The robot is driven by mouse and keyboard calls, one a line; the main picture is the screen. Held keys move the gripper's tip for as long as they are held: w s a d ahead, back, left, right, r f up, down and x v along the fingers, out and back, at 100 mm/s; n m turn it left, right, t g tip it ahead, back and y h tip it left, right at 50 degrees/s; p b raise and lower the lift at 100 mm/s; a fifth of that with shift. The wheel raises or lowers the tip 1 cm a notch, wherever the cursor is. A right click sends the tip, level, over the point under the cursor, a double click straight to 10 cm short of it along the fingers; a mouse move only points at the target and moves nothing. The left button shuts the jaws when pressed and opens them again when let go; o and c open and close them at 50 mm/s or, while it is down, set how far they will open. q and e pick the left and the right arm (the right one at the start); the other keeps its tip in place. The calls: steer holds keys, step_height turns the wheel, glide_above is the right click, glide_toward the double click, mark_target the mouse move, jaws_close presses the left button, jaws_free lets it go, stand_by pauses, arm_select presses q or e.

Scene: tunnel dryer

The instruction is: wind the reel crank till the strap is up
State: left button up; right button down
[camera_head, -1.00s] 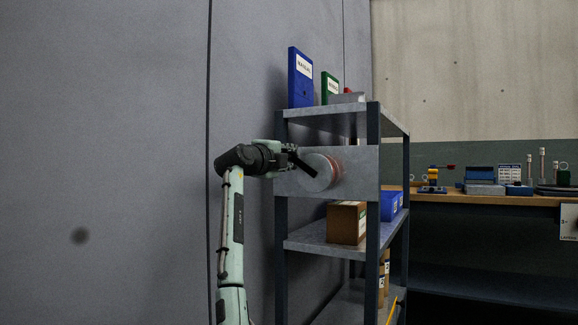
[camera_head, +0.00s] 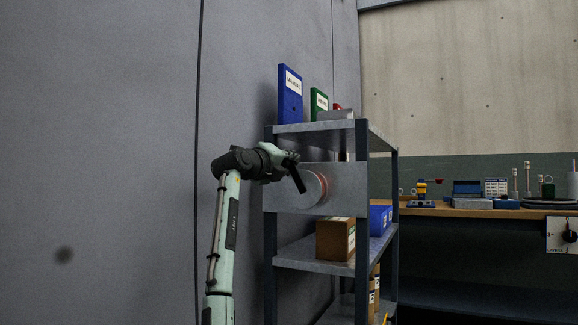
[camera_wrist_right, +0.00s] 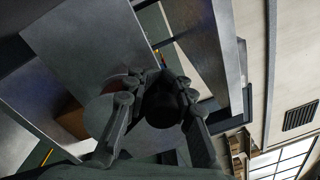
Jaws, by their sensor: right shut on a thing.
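The reel (camera_head: 314,189) is a grey disc on a metal plate (camera_head: 349,175) at the upper part of the shelf rack, with a reddish rim behind the disc that may be the wound strap. No hanging strap can be made out. The dark crank arm (camera_head: 298,180) slants from the disc up and left to my right gripper (camera_head: 289,160). In the right wrist view, this gripper's fingers (camera_wrist_right: 160,108) are shut around the round dark crank knob (camera_wrist_right: 163,106), with the disc (camera_wrist_right: 99,113) partly hidden behind. My left gripper is out of view.
The rack's top shelf (camera_head: 345,126) holds a blue binder (camera_head: 290,94) and a green binder (camera_head: 319,103). A brown box (camera_head: 335,239) and a blue bin (camera_head: 380,219) sit on the shelf below. A cluttered workbench (camera_head: 440,210) stands right. A grey wall (camera_head: 120,150) is close on the left.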

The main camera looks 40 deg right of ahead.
steer(key=shift+s, duration=0.25)
steer(key=c, duration=1.8)
jaws_free()
steer(key=shift+d, duration=0.1)
steer(key=o, duration=0.4)
steer(key=shift+s, duration=0.1)
steer(key=shift+a, duration=0.3)
steer(key=v, duration=1.1)
steer(key=shift+a, duration=0.3)
